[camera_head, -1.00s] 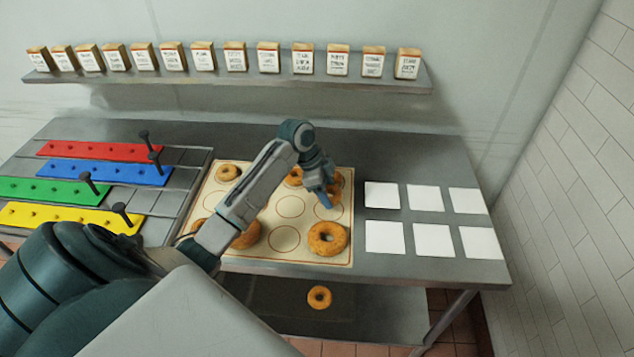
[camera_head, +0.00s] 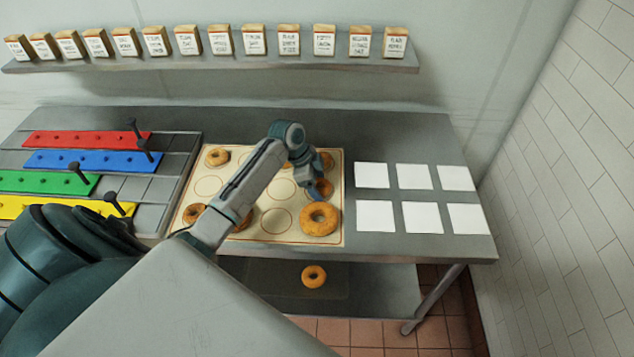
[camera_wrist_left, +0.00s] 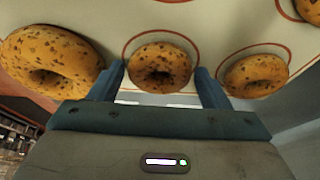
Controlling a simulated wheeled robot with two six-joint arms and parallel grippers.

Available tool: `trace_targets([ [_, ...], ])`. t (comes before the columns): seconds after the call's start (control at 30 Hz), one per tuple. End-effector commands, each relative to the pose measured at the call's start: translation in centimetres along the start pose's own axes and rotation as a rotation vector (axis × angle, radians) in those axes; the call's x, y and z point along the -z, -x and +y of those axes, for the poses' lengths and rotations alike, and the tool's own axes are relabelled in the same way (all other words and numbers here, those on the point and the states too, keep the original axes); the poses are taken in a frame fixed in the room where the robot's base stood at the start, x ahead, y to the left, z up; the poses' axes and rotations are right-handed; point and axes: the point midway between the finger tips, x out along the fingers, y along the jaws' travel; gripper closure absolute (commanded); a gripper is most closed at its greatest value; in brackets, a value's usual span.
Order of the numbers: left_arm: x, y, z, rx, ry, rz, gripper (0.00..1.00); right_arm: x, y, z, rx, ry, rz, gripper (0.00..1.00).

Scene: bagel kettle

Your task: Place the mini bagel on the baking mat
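The baking mat (camera_head: 290,236) lies on the table and holds several bagels, some inside printed circles. My left gripper (camera_head: 314,190) is low over the mat's right side. In the left wrist view, its open fingers (camera_wrist_left: 160,84) stand on either side of a small speckled bagel (camera_wrist_left: 160,68), which sits inside a circle on the mat. Narrow gaps show between bagel and fingers. In the head view the gripper partly hides this bagel (camera_head: 323,187). A larger bagel (camera_head: 320,218) lies at the mat's front right corner. My right gripper is out of view.
Another bagel (camera_head: 314,276) lies on the lower shelf. White squares (camera_head: 420,217) lie right of the mat. Coloured strips (camera_head: 85,161) with dark upright pegs lie on a rack at left.

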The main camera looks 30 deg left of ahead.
Motion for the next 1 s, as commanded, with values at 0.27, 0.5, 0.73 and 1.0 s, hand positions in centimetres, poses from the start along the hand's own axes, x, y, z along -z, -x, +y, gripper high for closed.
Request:
trace_targets([
  [0.27,0.0,1.3,-0.1,0.005,-0.002,0.000,0.29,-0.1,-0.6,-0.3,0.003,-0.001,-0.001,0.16],
  [0.5,-0.1,6.2,-0.2,0.007,-0.003,-0.002,0.29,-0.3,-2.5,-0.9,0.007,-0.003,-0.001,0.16],
  [0.73,0.0,10.5,-0.1,0.004,-0.002,0.000,0.29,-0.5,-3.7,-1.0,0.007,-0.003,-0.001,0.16],
  [1.0,0.1,12.3,0.0,0.000,0.000,0.001,0.29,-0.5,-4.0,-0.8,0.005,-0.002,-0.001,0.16],
])
